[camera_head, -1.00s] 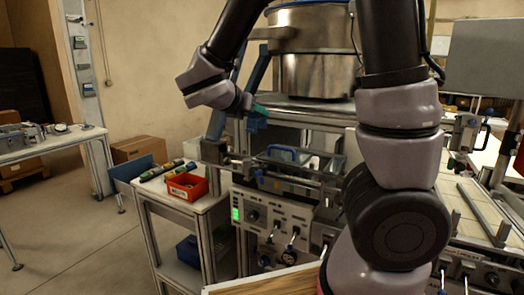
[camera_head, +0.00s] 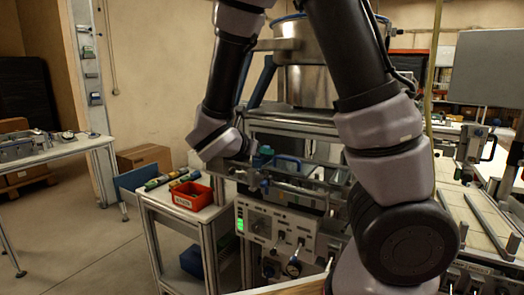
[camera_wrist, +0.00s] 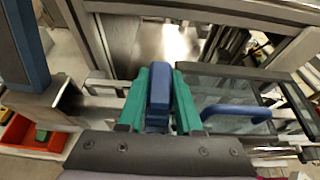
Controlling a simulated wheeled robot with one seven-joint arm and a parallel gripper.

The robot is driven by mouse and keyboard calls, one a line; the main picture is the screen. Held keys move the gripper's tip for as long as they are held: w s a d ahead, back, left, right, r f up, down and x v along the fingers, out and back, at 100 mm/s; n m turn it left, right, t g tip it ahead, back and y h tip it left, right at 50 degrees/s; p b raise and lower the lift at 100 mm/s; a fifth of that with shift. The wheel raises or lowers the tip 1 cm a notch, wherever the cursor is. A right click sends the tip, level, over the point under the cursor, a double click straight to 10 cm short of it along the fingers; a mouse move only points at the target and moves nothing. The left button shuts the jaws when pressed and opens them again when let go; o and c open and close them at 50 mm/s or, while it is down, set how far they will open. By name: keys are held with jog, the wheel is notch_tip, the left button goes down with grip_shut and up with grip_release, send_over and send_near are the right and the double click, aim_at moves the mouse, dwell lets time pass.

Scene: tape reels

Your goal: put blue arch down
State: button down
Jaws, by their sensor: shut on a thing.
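My gripper (camera_wrist: 160,108) has green fingers that are shut on a blue piece, the blue arch (camera_wrist: 158,92). The arch shows edge-on between the fingers, so its curve cannot be made out. In the head view my gripper (camera_head: 259,164) is small and partly hidden by the wrist, just above the rails of the bench machine (camera_head: 273,222). I cannot tell whether the arch touches anything beneath it.
A blue handle (camera_wrist: 236,112) stands on a clear lid right of the fingers. A red bin (camera_head: 192,194) sits on a side table at left. A large metal bowl (camera_head: 306,72) rises behind. Metal frame bars lie close around my gripper.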

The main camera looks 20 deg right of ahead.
jog(key=shift+f, duration=0.5)
jog(key=c, duration=0.6)
grip_release()
